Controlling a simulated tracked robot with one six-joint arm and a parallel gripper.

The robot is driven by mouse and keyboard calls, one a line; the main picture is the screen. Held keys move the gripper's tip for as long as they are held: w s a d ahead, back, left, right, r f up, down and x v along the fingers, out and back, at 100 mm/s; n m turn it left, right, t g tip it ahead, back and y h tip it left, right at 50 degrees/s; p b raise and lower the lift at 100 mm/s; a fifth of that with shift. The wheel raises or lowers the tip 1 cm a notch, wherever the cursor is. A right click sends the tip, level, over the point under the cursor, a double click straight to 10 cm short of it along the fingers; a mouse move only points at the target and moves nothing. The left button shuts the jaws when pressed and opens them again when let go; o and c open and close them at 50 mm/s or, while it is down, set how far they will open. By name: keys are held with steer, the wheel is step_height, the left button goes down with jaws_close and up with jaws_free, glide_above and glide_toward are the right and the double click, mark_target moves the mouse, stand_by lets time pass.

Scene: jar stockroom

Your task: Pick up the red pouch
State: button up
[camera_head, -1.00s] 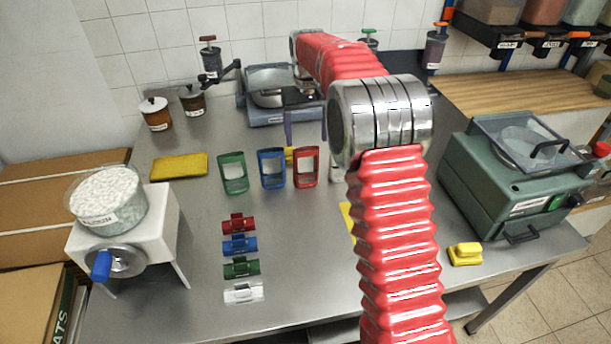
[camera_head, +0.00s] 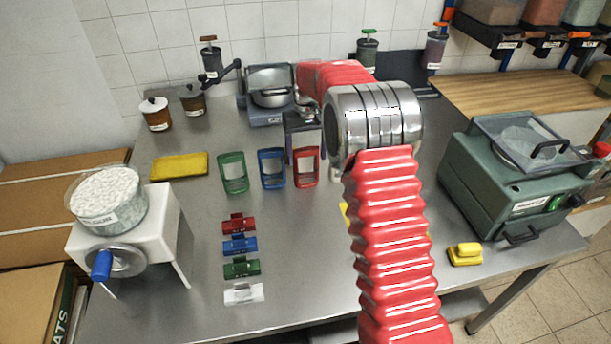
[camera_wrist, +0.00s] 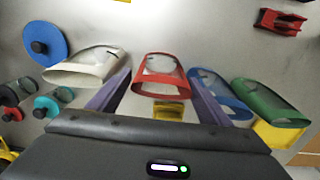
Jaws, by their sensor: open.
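The red pouch (camera_head: 306,167) stands upright on the steel table, at the right end of a row with the blue pouch (camera_head: 272,168) and green pouch (camera_head: 233,173). In the wrist view the red pouch (camera_wrist: 160,72) appears centred between the two purple fingers of my gripper (camera_wrist: 158,98). My gripper is open and empty, and I see no contact with the pouch. In the head view my gripper (camera_head: 303,138) is behind the red pouch, with its fingers partly hidden. A white pouch (camera_wrist: 85,66) shows left of the red one in the wrist view; my arm mostly hides it from the head view.
Coloured clips (camera_head: 239,245) lie in front of the pouches. A yellow sponge-like slab (camera_head: 179,166) lies left, near a white hand-cranked machine (camera_head: 150,230). A green machine (camera_head: 510,180) stands right. A small appliance (camera_head: 270,95) stands behind. The table's front middle is clear.

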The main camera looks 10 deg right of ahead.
mark_target(306, 169)
steer(key=shift+f, duration=0.85)
steer(key=shift+a+f, duration=0.1)
steer(key=shift+f, duration=2.5)
steer(key=c, duration=0.8)
steer(key=shift+r, duration=0.15)
step_height(306, 169, up, 18)
steer(key=shift+f, duration=0.1)
